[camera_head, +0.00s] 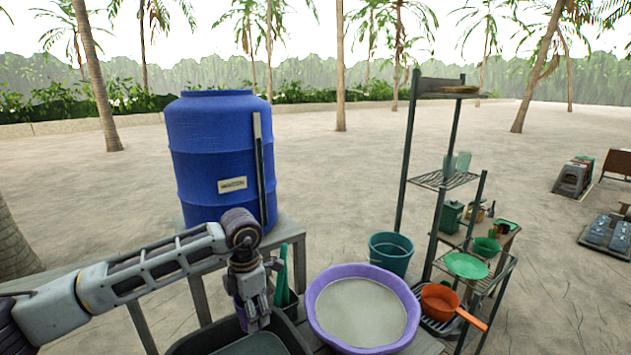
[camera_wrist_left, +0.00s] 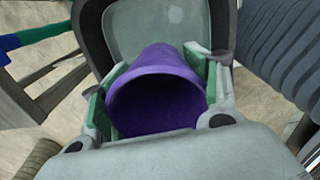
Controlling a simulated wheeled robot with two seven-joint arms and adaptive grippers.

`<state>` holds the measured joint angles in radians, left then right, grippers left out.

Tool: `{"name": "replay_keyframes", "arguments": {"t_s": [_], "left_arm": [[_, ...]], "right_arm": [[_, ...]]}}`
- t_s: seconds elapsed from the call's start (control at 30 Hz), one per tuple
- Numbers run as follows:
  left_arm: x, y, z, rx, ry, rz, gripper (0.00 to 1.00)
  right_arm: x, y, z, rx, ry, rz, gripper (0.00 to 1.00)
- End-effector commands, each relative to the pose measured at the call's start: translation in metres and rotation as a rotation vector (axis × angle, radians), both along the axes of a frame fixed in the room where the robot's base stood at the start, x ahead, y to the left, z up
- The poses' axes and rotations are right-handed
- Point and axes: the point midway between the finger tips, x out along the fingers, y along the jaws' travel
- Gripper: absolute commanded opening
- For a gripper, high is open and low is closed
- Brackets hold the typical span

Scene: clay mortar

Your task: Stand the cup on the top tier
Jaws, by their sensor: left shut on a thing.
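My left gripper (camera_head: 256,318) is shut on a purple cup (camera_wrist_left: 157,88), with its green-lined fingers on either side of the cup in the left wrist view. The cup's open mouth faces the wrist camera. In the head view only a purple sliver of the cup (camera_head: 239,306) shows behind the gripper, over a dark basin (camera_head: 182,349). The stepped metal rack stands at the right, well away from the gripper. My right gripper is out of view.
A purple bowl (camera_head: 313,312) of pale contents sits right of the gripper. A blue barrel (camera_head: 215,150) stands behind it. A teal bucket (camera_head: 391,252) is left of the rack. Lower tiers hold glasses (camera_head: 462,161), a green plate (camera_head: 466,265) and an orange pan (camera_head: 439,302).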

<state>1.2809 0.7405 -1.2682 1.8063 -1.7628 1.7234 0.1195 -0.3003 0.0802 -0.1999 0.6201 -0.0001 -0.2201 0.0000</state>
Motion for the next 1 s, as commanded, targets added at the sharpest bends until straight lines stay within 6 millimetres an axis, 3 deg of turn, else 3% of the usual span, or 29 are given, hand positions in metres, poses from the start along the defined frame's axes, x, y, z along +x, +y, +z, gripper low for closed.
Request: {"name": "replay_keyframes", "arguments": {"t_s": [1.0], "left_arm": [[0.0101, 0.0007, 0.0026, 0.0, -0.001, -0.811, 0.36]], "right_arm": [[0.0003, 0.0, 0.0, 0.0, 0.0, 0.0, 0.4]]}}
